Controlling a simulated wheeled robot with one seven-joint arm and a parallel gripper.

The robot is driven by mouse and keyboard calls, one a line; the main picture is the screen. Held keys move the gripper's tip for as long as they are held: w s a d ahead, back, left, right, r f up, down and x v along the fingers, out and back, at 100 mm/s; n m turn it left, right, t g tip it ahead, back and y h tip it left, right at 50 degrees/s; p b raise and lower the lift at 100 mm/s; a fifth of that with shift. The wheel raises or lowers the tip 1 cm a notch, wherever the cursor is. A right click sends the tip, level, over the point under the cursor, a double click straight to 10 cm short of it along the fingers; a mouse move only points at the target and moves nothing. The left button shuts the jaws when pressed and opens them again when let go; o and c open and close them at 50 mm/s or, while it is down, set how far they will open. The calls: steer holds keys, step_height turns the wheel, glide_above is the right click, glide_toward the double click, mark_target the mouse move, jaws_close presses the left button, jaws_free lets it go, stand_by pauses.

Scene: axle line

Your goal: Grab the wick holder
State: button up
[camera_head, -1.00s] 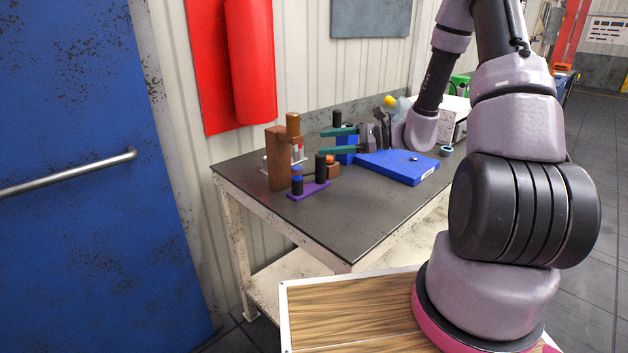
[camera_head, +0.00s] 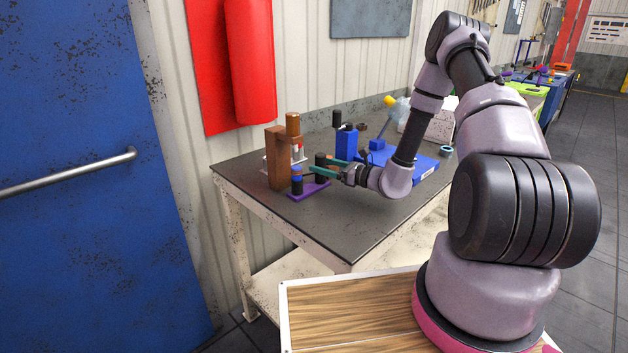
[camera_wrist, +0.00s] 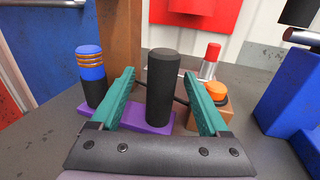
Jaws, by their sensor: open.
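A black cylinder (camera_wrist: 161,95) stands upright on a purple base (camera_wrist: 133,118) in the wrist view. I cannot tell for sure which piece is named the wick holder; this cylinder is the one between my fingers. My gripper (camera_wrist: 158,73) is open, with one teal finger on each side of the cylinder and gaps on both sides. In the head view, my gripper (camera_head: 319,166) is low over the table at the purple base (camera_head: 308,193), from the right. A shorter black post with a blue, orange-ringed top (camera_wrist: 91,70) stands on the base's left.
A brown wooden stand (camera_head: 277,160) is just behind. A brown block with an orange knob (camera_wrist: 216,91) and a red-topped cylinder (camera_wrist: 211,60) are close to the right finger. A blue block (camera_head: 346,143) and blue tray (camera_head: 424,164) are further right. The table's front (camera_head: 340,235) is clear.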

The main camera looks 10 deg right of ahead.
steer(key=x, duration=0.4)
steer(key=shift+w+a, duration=0.25)
steer(key=shift+w, duration=0.1)
jaws_close()
